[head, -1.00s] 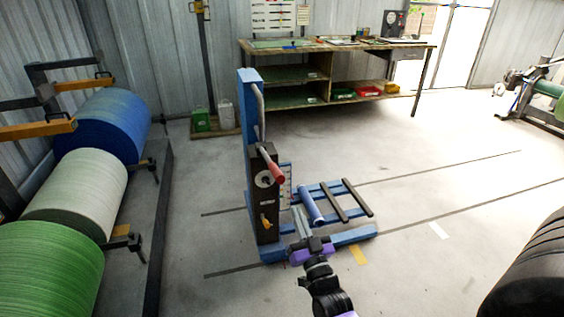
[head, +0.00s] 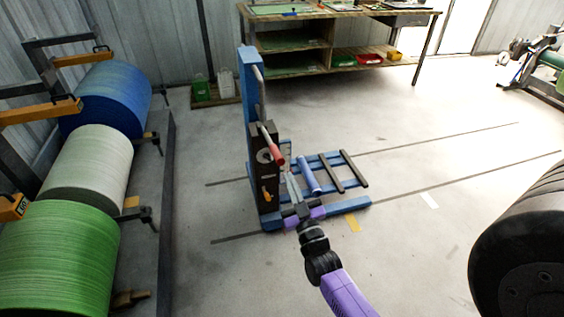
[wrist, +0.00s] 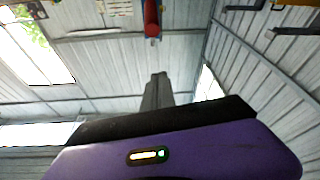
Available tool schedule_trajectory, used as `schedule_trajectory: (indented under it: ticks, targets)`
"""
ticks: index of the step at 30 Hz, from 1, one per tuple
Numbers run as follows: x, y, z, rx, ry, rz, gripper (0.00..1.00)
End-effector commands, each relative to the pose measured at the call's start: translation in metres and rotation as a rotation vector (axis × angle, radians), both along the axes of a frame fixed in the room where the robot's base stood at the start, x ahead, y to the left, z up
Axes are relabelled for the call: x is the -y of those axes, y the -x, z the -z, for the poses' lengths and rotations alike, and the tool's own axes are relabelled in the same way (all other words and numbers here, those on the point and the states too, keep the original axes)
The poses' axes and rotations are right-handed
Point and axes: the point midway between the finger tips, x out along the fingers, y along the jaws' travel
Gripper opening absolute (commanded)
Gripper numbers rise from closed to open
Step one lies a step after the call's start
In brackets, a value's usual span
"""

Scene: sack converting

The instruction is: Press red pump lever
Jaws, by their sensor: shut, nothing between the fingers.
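The pump lever (head: 268,136) has a grey shaft and a red grip (head: 276,153). It slopes down to the right from the dark pump box (head: 261,172) on the blue upright. My gripper (head: 287,174) is shut and empty, with its fingers pointing up just below and right of the red grip. In the wrist view the red grip (wrist: 152,17) is at the top, beyond the shut fingertips (wrist: 158,76). A gap shows between them there; in the head view I cannot tell whether they touch.
The blue lift frame (head: 335,211) with a roller and dark bars lies right of the pump. Large blue, white and green rolls (head: 55,258) stand on a rack at left. A dark roll (head: 535,240) is at right. A workbench (head: 340,45) is behind. The floor between is clear.

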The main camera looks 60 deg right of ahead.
Motion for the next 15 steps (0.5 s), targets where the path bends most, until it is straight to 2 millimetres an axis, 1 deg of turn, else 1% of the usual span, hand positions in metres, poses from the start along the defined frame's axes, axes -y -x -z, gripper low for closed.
schedule_trajectory:
  ticks: [5, 8, 11, 15]
  targets:
    - [0.002, -0.002, -0.002, 0.001, 0.0, 0.0, 0.0]
    - [0.009, -0.008, -0.005, 0.004, 0.001, 0.0, 0.0]
    - [0.019, -0.018, -0.011, 0.005, 0.002, 0.0, 0.0]
    - [0.038, -0.037, -0.02, 0.005, 0.002, 0.0, 0.0]
